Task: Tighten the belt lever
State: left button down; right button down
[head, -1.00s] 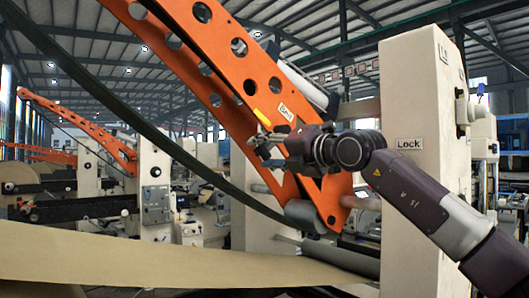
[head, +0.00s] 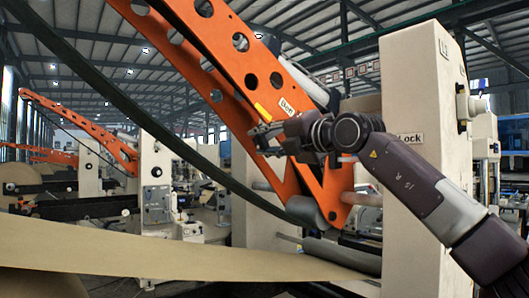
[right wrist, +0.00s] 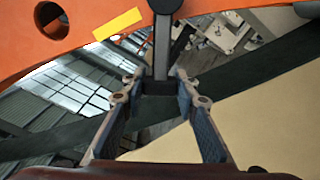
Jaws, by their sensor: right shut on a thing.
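The belt lever (right wrist: 162,45) is a grey metal bar with a dark round pivot at its top and a dark end block, beside the orange arm. In the right wrist view its lower end sits between the two fingers of my right gripper (right wrist: 158,92), which is shut on it. In the head view my right gripper (head: 262,142) is at the lower edge of the orange arm (head: 222,75), below the yellow strip (head: 262,112) and the "Belt" label (head: 286,106). The lever is too small to make out clearly there. My left gripper is not in view.
A white machine column (head: 410,230) with a "Lock" label (head: 409,138) stands to the right, partly behind my right arm. A sheet of brown paper (head: 170,255) crosses the foreground.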

jog(key=m, duration=0.1)
jog(key=r+m, duration=0.1)
jog(key=r+m+b, duration=0.1)
jog(key=shift+s+a+r, duration=0.1)
jog(key=shift+s+a, duration=0.15)
jog(key=shift+a, duration=0.1)
jog(key=shift+a+r+m, duration=0.1)
jog(key=shift+r+m, duration=0.75)
jog(key=shift+m, duration=0.25)
jog(key=c, duration=1.5)
grip_release()
jog(key=shift+s, duration=0.1)
jog(key=v, duration=1.2)
